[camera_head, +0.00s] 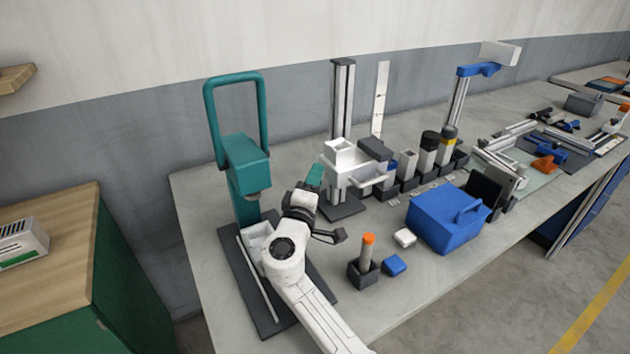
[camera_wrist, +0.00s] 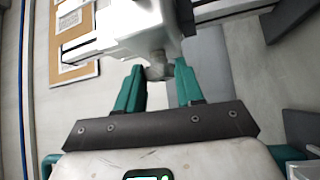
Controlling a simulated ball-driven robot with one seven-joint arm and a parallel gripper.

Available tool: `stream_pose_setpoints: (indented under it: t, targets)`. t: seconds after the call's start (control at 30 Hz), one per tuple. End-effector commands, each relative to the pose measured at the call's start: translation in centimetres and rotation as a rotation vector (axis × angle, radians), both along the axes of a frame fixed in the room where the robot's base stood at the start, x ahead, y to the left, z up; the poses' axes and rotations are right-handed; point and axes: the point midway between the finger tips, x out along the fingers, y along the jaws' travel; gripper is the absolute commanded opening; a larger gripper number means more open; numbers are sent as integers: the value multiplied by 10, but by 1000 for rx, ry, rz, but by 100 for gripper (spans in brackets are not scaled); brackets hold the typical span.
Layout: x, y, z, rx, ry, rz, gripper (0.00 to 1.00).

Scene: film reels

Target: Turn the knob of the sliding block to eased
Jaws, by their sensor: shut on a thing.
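The sliding block (camera_head: 347,168) is a white body on the upright rail (camera_head: 343,95) of a stand with a dark base. It also shows in the wrist view as a large pale block (camera_wrist: 145,28). Its small grey knob (camera_wrist: 158,71) projects toward me between the two teal fingers of my gripper (camera_wrist: 160,76). My gripper is shut on the knob, with a finger at either side. In the head view my gripper (camera_head: 314,180) reaches the block's near left side, and the knob is hidden there. I cannot read any knob marking.
A teal press (camera_head: 248,165) with a tall loop handle stands close at the left. Dark holders with cylinders stand right of the stand. A blue box (camera_head: 440,222), a white block (camera_head: 405,238) and an orange-topped cylinder (camera_head: 368,246) are nearer. The bench front is partly clear.

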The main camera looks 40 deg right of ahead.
Motion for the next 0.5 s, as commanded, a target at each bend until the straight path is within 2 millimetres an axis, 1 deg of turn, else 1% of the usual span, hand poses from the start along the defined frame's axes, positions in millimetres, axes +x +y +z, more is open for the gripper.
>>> stream_pose_setpoints:
  t: [0.03, 0.13, 0.37, 0.5]
  targets:
    - [0, 0, -1, 1, 0, 0, 15]
    - [0, 0, -1, 0, 1, 0, 6]
    - [0, 0, 2, 6, 18, 1, 6]
    - [0, 1, 5, 19, 64, 1, 6]
